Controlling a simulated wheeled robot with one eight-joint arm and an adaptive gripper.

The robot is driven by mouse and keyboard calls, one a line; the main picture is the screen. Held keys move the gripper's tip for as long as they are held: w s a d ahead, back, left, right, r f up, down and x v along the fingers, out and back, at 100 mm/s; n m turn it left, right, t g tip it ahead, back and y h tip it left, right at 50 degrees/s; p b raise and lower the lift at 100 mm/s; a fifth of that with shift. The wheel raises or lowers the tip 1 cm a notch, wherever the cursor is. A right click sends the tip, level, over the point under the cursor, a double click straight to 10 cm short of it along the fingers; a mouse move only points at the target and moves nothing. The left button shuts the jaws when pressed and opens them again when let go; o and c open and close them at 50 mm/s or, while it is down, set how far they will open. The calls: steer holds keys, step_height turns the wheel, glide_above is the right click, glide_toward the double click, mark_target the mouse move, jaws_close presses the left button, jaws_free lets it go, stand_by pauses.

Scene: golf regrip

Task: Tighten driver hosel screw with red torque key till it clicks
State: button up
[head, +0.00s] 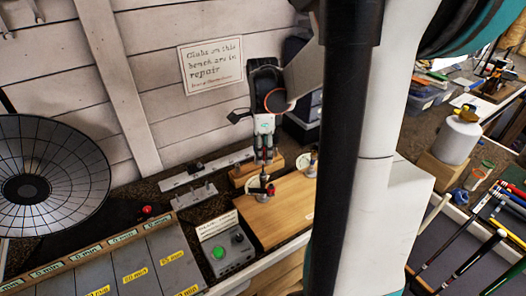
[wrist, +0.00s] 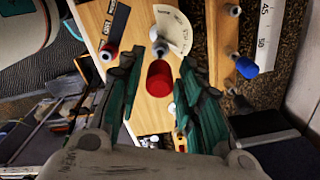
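A red cylindrical handle (wrist: 157,78), seen nearly end-on and looking like the torque key, shows between the fingers of my gripper (wrist: 160,62) in the wrist view. The fingers are apart, with gaps on both sides of it. In the head view my gripper (head: 264,166) points down over a wooden board (head: 285,212), with a small red part (head: 270,189) just below it. A grey metal post (wrist: 161,47) stands beyond the handle, by a white marked dial (wrist: 177,30). I cannot make out the driver's hosel screw or the key's tip.
A grey box with a green button (head: 218,252) stands beside the board.

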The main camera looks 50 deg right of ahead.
steer(key=n, duration=0.6)
steer(key=shift+n, duration=0.4)
jaws_close()
steer(key=m, duration=0.3)
steer(key=shift+c, duration=2.4)
jaws_free()
steer(key=shift+m, duration=0.4)
jaws_close()
steer(key=shift+r, duration=0.1)
steer(key=shift+r+p, duration=0.8)
steer(key=shift+r, duration=0.6)
